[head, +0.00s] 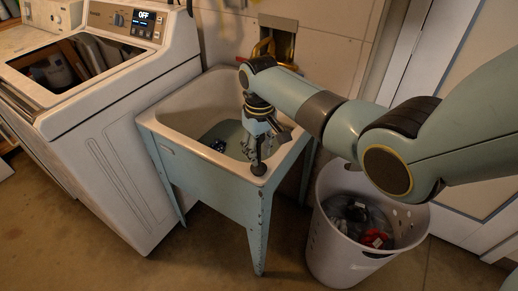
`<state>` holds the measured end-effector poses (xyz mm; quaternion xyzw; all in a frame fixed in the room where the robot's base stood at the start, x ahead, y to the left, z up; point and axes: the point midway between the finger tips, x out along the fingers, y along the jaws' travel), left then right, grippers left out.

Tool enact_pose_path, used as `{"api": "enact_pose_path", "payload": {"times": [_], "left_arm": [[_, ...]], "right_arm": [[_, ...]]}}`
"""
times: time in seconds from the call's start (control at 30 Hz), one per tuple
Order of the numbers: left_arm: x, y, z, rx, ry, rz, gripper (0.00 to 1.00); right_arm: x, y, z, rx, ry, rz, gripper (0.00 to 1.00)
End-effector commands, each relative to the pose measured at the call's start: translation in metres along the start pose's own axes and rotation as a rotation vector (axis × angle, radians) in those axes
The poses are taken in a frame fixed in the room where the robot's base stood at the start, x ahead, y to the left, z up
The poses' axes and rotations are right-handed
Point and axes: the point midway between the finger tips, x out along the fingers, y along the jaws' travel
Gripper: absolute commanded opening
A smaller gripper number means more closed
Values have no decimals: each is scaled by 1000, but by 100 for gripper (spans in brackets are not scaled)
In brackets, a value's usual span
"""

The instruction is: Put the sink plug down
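The sink plug (258,169) is a small dark round piece at the front right corner of the utility sink (160,124). My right gripper (256,158) reaches down over that corner, its fingers close together on the top of the plug. I cannot tell whether the plug rests on the rim or hangs just above it. The basin holds what looks like shallow water, with a small dark bluish thing (218,145) near its middle. My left gripper is not in view.
A white washing machine (125,130) with an open top stands left of the sink. A white laundry basket (335,240) with dark clothes stands at the right, below my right arm. Brass-coloured plumbing (264,48) is in the wall behind. The floor in front is clear.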

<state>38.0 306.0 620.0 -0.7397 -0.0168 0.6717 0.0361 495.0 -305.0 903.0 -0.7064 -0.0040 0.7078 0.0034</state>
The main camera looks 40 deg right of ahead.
Motion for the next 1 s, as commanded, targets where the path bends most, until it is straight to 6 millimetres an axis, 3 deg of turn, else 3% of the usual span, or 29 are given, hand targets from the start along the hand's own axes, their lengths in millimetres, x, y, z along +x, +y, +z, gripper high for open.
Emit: {"api": "enact_pose_path", "payload": {"times": [0.23, 0.5, 0.7, 1.0], "left_arm": [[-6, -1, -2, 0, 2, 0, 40], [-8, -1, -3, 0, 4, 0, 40], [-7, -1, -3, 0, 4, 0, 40], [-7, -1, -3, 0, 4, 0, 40]], "right_arm": [[-22, 0, -1, 0, 3, 0, 33], [-85, 0, -1, -1, 5, 0, 33], [-118, 0, -1, 1, 3, 1, 33], [-131, 0, 0, 0, -1, 0, 33]]}}
